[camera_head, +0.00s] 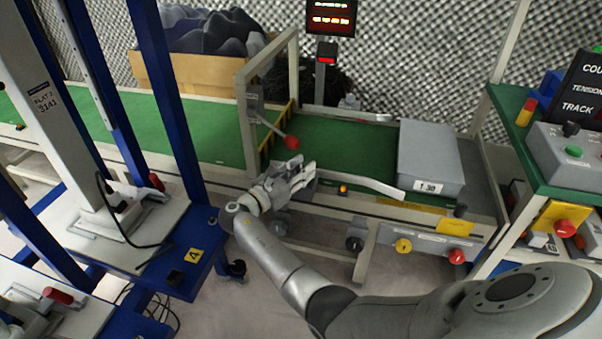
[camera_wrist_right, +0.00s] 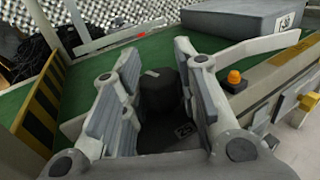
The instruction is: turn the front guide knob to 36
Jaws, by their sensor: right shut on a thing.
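The front guide knob (camera_wrist_right: 160,92) is a dark cylinder with a pale mark on its top, seen between the fingers in the right wrist view. My right gripper (camera_head: 292,178) is at the near edge of the green conveyor belt (camera_head: 345,143). It is shut on the knob, with one finger on each side, as the right wrist view (camera_wrist_right: 158,95) shows. In the head view the gripper hides the knob. A dark plate with a small pale marking (camera_wrist_right: 184,130) lies below the knob; I cannot read a setting. My left gripper is not in view.
A pale guide rail (camera_head: 360,183) runs right from beside the gripper. A grey box (camera_head: 429,157) marked 1.30 sits on the belt. A red-tipped lever (camera_head: 291,142) stands behind the gripper. An orange lamp (camera_wrist_right: 234,77) is close on the right. A blue frame (camera_head: 165,100) stands left.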

